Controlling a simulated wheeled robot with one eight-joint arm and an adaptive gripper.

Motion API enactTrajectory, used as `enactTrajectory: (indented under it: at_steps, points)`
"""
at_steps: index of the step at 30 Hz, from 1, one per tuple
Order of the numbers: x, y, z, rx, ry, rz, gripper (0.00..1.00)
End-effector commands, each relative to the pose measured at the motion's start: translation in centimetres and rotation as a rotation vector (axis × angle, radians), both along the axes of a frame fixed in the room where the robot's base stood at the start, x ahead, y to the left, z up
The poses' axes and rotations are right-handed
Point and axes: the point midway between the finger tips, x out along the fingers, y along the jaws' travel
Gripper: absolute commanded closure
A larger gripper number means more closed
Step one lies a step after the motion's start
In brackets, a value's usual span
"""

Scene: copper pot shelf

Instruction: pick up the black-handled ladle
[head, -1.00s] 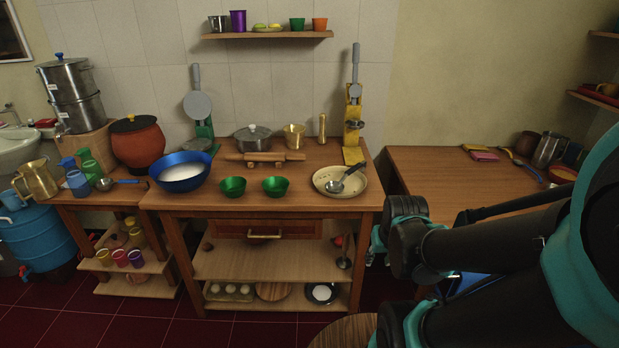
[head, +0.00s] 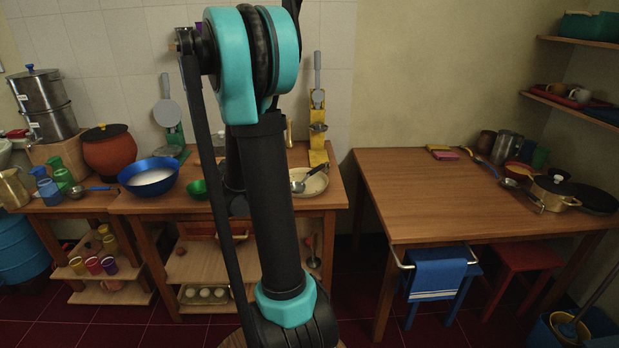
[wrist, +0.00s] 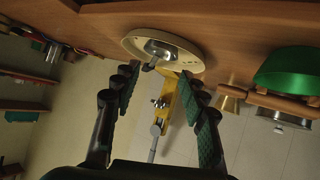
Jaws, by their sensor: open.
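The ladle (head: 298,186) lies in a shallow cream dish (head: 318,187) at the right end of the wooden counter. Its dark handle points up and right over the rim in the head view. In the wrist view, the ladle's metal bowl (wrist: 165,49) shows in the cream dish (wrist: 193,62), beyond the fingertips. My gripper (wrist: 158,80) is open and empty, its two fingers spread apart and pointing toward the dish, apart from the ladle. In the head view, my arm hides the middle of the counter and I cannot make out the gripper.
A yellow stand (head: 317,128) rises behind the dish. A green bowl (wrist: 288,72) and a rolling pin (wrist: 262,99) lie to one side. A blue bowl (head: 149,177) stands at the counter's left. The right-hand table (head: 425,190) is mostly clear.

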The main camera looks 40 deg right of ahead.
Motion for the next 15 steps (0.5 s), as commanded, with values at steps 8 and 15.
enactTrajectory:
  at_steps: [8, 15]
  points:
    - [3.6, -4.0, 1.3, -0.119, -0.175, -0.126, 0.57]
    - [4.6, -7.0, 0.3, -0.131, -0.195, -0.142, 0.57]
